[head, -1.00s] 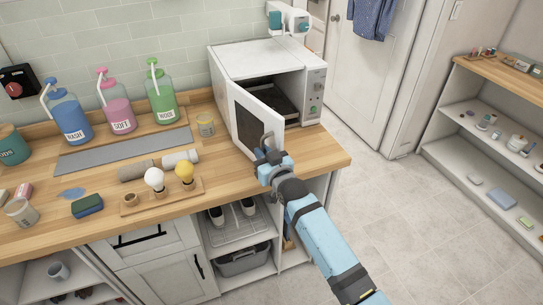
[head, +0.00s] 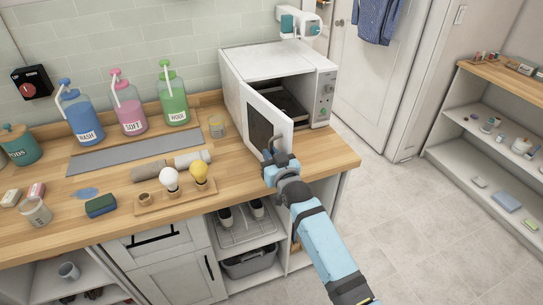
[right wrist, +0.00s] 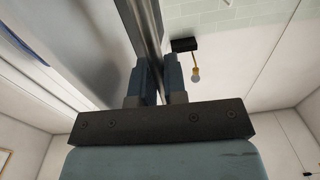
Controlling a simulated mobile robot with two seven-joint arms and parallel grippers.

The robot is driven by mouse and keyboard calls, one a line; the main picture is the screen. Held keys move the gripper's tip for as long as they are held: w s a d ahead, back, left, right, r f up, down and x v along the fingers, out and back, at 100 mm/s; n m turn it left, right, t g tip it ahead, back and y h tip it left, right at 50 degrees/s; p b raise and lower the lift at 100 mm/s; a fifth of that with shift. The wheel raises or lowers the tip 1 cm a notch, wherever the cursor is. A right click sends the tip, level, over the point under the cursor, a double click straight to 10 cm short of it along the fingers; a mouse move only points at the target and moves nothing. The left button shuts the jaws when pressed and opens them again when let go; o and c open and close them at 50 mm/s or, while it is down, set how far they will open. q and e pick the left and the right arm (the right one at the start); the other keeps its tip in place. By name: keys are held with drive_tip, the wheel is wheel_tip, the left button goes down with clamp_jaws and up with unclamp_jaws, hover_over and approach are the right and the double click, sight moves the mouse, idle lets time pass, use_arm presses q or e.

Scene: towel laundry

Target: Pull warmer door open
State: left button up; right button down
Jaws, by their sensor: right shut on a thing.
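The warmer (head: 272,61) is a white box oven at the back right of the wooden counter. Its door (head: 282,127) is hinged on the left and stands partly open, showing a dark interior with a rack (head: 291,103). My right gripper (head: 275,155) is shut on the door handle (head: 273,143) near the door's free edge, above the counter's front part. In the right wrist view the two fingers (right wrist: 158,75) close around the metal handle bar (right wrist: 148,28), with the door panel (right wrist: 90,40) on the left. My left gripper is not in view.
Bulbs on a wooden tray (head: 153,209), grey rolls (head: 149,169) and labelled pump bottles (head: 174,103) lie farther left. The counter right of the gripper is bare, and the floor (head: 400,220) beyond is clear.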

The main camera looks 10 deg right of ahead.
drive_tip(key=c, duration=1.5)
unclamp_jaws()
drive_tip(key=b+v, duration=0.1)
drive_tip(key=v, duration=1.2)
drive_tip(key=shift+s+d+r+b, duration=0.1)
drive_tip(key=shift+s+b, duration=0.2)
drive_tip(key=shift+s, duration=0.05)
